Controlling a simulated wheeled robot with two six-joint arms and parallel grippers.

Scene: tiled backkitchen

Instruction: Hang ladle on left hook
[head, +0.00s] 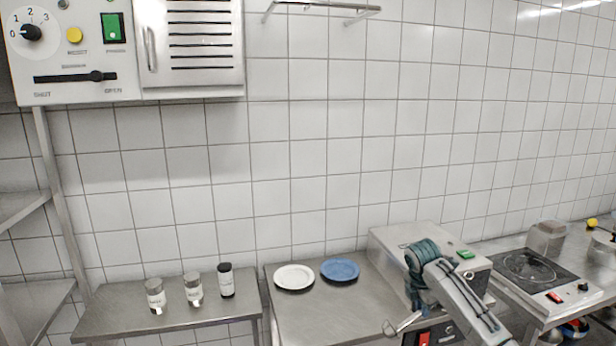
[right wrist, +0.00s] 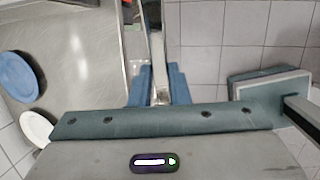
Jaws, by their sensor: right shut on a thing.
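My right gripper (head: 418,300) is low in front of the steel appliance, far below and right of the rail. In the right wrist view its fingers (right wrist: 158,88) are shut on a narrow metal handle, which looks like the ladle (right wrist: 156,45). In the head view a metal loop-like end (head: 402,325) shows left of the gripper. My left gripper is not in view.
A white plate (head: 294,277) and a blue plate (head: 340,270) lie on the steel counter (head: 310,315). Several jars stand on the left table (head: 120,310). A steel appliance (head: 395,240) and a hotplate (head: 530,270) are at the right. The wall below the rail is clear.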

